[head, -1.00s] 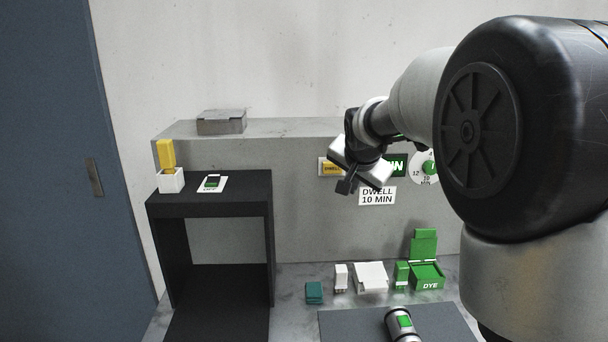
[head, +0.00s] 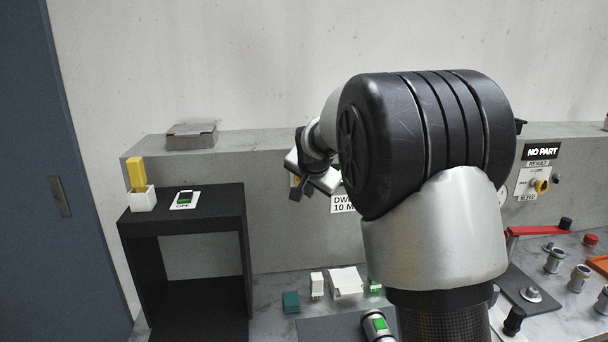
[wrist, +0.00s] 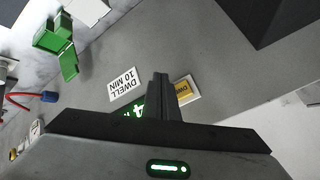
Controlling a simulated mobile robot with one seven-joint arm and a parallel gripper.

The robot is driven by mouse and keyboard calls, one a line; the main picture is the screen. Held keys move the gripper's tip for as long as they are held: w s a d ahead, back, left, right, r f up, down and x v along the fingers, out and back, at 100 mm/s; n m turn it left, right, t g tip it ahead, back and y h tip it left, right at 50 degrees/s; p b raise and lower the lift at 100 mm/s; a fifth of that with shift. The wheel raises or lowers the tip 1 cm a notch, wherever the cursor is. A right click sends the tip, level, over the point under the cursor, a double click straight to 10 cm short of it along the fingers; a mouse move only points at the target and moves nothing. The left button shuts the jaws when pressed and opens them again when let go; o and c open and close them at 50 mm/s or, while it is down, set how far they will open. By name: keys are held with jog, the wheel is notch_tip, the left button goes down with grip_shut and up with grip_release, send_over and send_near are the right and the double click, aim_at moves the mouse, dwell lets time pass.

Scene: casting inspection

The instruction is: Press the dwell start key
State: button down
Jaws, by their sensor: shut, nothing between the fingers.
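The yellow dwell key (wrist: 183,88) on its pale plate is on the grey panel, just right of my fingertips in the wrist view. In the head view only a sliver of the yellow key (head: 296,181) shows behind my gripper (head: 306,192). My gripper (wrist: 159,76) is shut and empty, with its fingers pointing toward the panel. I cannot tell whether the fingertips touch it. The DWELL 10 MIN label (wrist: 123,85) is left of the fingers. A lit green display (wrist: 134,108) is partly hidden behind the gripper.
A black stand (head: 180,223) holds a white cup with a yellow block and a small card. A grey box (head: 191,136) lies on the ledge. Small items line the bench below. A red lever (head: 540,231) and several metal fittings stand at the right.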

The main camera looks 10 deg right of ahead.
jog(key=shift+w+p, duration=1.3)
jog(key=shift+w, duration=1.3)
jog(key=shift+w, duration=0.1)
jog(key=shift+w, duration=0.35)
jog(key=shift+w+p, duration=0.35)
dwell(0.4)
jog(key=shift+s, duration=0.1)
jog(key=shift+s+b, duration=0.7)
